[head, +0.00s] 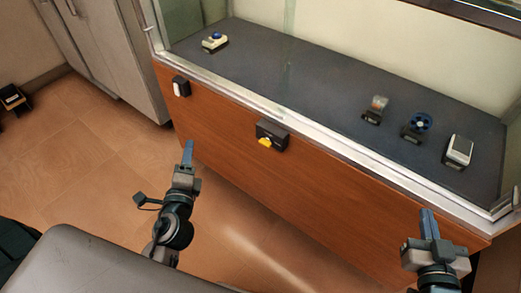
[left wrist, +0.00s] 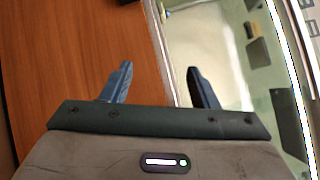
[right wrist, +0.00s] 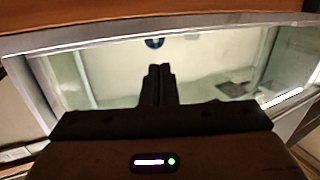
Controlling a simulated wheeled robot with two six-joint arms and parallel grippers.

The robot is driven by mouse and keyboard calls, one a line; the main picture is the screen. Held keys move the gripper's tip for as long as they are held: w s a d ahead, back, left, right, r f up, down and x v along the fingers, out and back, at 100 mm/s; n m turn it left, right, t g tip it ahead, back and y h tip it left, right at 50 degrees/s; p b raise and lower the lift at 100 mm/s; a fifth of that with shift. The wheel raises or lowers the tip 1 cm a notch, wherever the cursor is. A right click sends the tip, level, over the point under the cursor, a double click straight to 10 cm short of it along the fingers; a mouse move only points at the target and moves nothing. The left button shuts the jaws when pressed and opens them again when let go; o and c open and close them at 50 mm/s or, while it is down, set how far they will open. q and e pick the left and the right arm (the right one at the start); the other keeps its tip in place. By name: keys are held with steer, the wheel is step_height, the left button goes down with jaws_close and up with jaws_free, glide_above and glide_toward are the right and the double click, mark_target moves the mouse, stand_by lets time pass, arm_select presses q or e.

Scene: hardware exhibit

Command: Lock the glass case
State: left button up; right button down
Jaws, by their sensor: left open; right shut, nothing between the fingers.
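The glass case (head: 300,107) has a metal frame, a dark display floor and a wooden front panel. A black lock box (head: 272,130) with a yellow knob or key (head: 265,142) sits on that panel below the frame. My left gripper (head: 188,152) is open and empty, in front of the panel, left of and apart from the lock box. The left wrist view shows its spread fingers (left wrist: 158,85) with the wood and glass beyond. My right gripper (head: 429,223) is shut and empty near the case's right end. Its fingers are together in the right wrist view (right wrist: 159,72).
A small black-and-white device (head: 181,87) is mounted on the panel's upper left. Grey cabinets (head: 105,45) stand left. The tiled floor (head: 90,155) there is mostly clear.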

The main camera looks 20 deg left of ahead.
arm_select(q)
steer(key=w+d+m+t+h, duration=0.2)
steer(key=d+m+h, duration=0.4)
steer(key=m, duration=0.5)
steer(key=m+g+h, duration=0.3)
steer(key=m+h, duration=0.3)
steer(key=m, duration=0.4)
glide_toward(263, 145)
steer(key=shift+m, duration=0.3)
steer(key=x, duration=0.7)
steer(key=shift+w+d, duration=0.1)
steer(key=shift+w, duration=0.3)
steer(key=shift+w+d, duration=0.2)
steer(key=shift+w, duration=0.35)
arm_select(e)
step_height(263, 145, up, 11)
steer(key=s+t, duration=0.2)
steer(key=t, duration=0.5)
steer(key=shift+s+y, duration=0.15)
steer(key=shift+y, duration=0.25)
steer(key=shift+a+r, duration=0.1)
arm_select(q)
steer(key=c, duration=1)
